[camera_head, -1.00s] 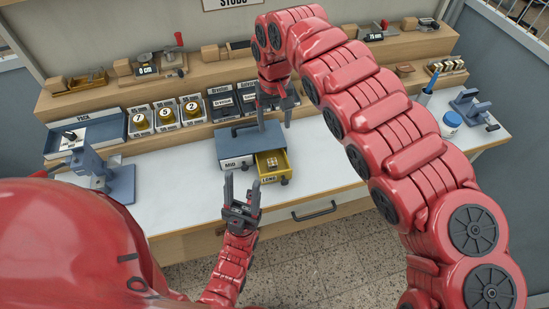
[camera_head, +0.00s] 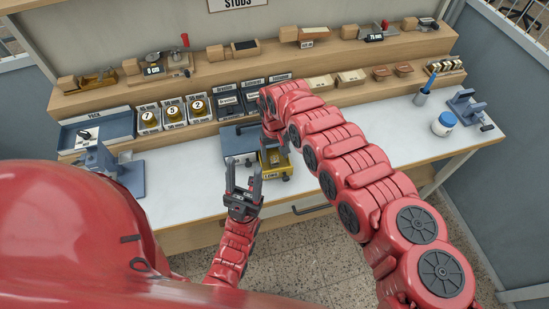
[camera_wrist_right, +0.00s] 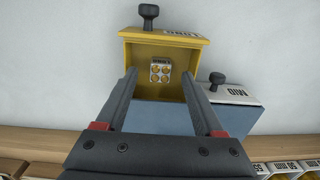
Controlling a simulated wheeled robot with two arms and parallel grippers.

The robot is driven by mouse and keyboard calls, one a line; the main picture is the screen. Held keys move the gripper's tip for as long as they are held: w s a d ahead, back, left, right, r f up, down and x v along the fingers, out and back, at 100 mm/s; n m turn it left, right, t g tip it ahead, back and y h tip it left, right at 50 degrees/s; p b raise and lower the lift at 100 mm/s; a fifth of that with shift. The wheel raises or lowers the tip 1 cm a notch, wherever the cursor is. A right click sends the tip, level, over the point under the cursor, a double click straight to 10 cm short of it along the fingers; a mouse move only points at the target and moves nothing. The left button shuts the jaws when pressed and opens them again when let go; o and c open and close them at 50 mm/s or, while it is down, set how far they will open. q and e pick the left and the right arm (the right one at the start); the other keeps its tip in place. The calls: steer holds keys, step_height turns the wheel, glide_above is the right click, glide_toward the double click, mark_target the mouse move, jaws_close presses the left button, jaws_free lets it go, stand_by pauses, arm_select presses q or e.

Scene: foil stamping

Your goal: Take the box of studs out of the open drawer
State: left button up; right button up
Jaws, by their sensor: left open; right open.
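The box of studs (camera_wrist_right: 160,72), a small pale box with several gold studs on its face, sits inside the open yellow drawer (camera_wrist_right: 137,90) in the right wrist view. The drawer also shows in the head view (camera_head: 271,176), pulled out of a blue-grey cabinet (camera_head: 236,143). My right gripper (camera_wrist_right: 160,78) is open, its fingers either side of the box in the picture and pointing into the drawer; I cannot tell their height above it. My left gripper (camera_head: 243,177) is open and empty, in front of the cabinet.
A closed MID drawer (camera_wrist_right: 232,93) is beside the yellow one. Behind the cabinet are labelled bins (camera_head: 228,104) and a wooden shelf (camera_head: 215,72). A grey press (camera_head: 105,168) stands left, a white jar (camera_head: 443,124) right.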

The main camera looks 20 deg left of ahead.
mark_target(274, 161)
steer(key=shift+s+a+f, duration=0.1)
steer(key=shift+s+f, duration=0.1)
steer(key=shift+f, duration=0.55)
steer(key=shift+w+f, duration=0.15)
steer(key=shift+f, duration=0.5)
steer(key=shift+r, duration=0.1)
jaws_close()
